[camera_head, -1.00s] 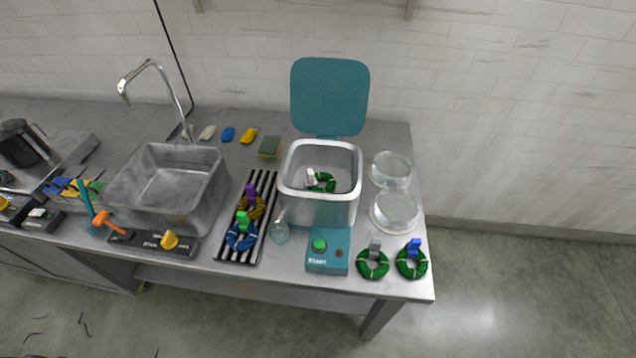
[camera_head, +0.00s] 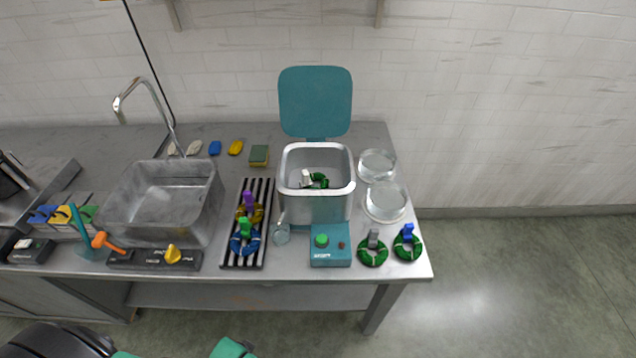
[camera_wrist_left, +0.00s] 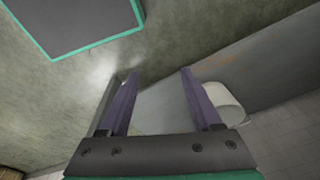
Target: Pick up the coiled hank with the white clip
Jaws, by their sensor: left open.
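The green coiled hank (camera_head: 320,180) with the white clip (camera_head: 307,178) lies inside the open grey pot (camera_head: 346,164), whose teal lid (camera_head: 315,102) stands raised behind it. The left gripper's two fingers show in the left wrist view (camera_wrist_left: 158,100), apart and with nothing between them. That view faces the floor and the underside of the worktop, away from the hank. In the head view only parts of my arm show at the bottom left. My right gripper is not in view.
Green hanks with a grey clip (camera_head: 373,249) and a blue clip (camera_head: 407,243) lie at the front right. A striped rack (camera_head: 232,222) holds yellow and blue hanks left of the pot. A teal start box (camera_head: 330,247) stands before it. Glass dishes (camera_head: 386,202) stand right.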

